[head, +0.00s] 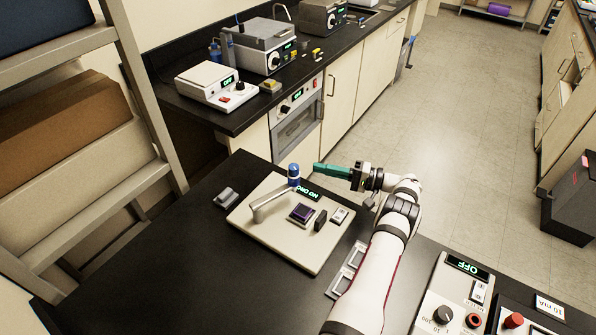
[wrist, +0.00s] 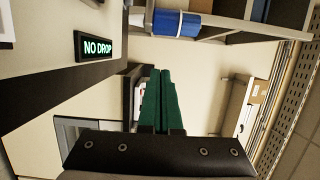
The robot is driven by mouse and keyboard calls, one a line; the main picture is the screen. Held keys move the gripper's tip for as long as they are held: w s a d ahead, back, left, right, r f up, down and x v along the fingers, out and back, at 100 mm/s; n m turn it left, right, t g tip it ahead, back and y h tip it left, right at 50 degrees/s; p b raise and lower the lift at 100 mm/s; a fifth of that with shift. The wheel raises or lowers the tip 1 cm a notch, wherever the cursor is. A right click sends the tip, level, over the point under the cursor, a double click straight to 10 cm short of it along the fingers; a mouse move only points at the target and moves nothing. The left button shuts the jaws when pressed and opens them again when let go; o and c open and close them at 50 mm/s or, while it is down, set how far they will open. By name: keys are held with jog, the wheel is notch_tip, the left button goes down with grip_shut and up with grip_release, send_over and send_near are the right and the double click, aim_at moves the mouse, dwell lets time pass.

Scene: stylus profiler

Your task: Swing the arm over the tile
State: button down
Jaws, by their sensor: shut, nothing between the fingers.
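The profiler's beige base plate (head: 265,232) lies on the black bench. Its pale arm (head: 276,200) runs between a bent end at left and a blue cylinder (head: 294,172); I cannot tell which end pivots. The dark purple tile (head: 302,212) sits to the right of the arm, which is beside it, not over it. A display (head: 309,192) reads NO DROP; it also shows in the wrist view (wrist: 97,46). My gripper (head: 317,168) is shut and empty, its green fingers pointing left, just right of the blue cylinder. The fingers (wrist: 160,73) are together in the wrist view.
A small grey block (head: 226,197) lies left of the plate. A dark block (head: 321,220) and a small switch (head: 339,215) are right of the tile. A control box reading OFF (head: 460,285) stands at front right. A shelf rack (head: 150,110) rises at left.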

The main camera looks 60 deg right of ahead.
aim_at(296, 184)
jog(key=x, duration=0.7)
jog(key=shift+w+a, duration=0.15)
jog(key=shift+w, duration=0.2)
jog(key=shift+s+a, duration=1.2)
jog(key=shift+s, duration=0.25)
jog(key=shift+s, duration=0.1)
jog(key=shift+s+a+m+t+h, duration=0.15)
jog(key=shift+s+m+h, duration=0.3)
jog(key=shift+h, duration=0.15)
jog(key=shift+s+a+m+t+h, duration=0.2)
jog(key=shift+s+m+h, duration=0.25)
jog(key=shift+h, duration=0.15)
jog(key=s+a+m+h, duration=0.1)
jog(key=h, duration=0.1)
jog(key=s+a+m+h, duration=0.1)
jog(key=s+m+h, duration=0.1)
jog(key=h, duration=0.1)
jog(key=shift+s+a, duration=0.1)
jog(key=shift+s, duration=0.1)
jog(key=shift+s+a+m+h, duration=0.2)
jog(key=shift+m+h, duration=0.1)
jog(key=shift+s+a, duration=0.5)
jog(key=shift+a, duration=0.1)
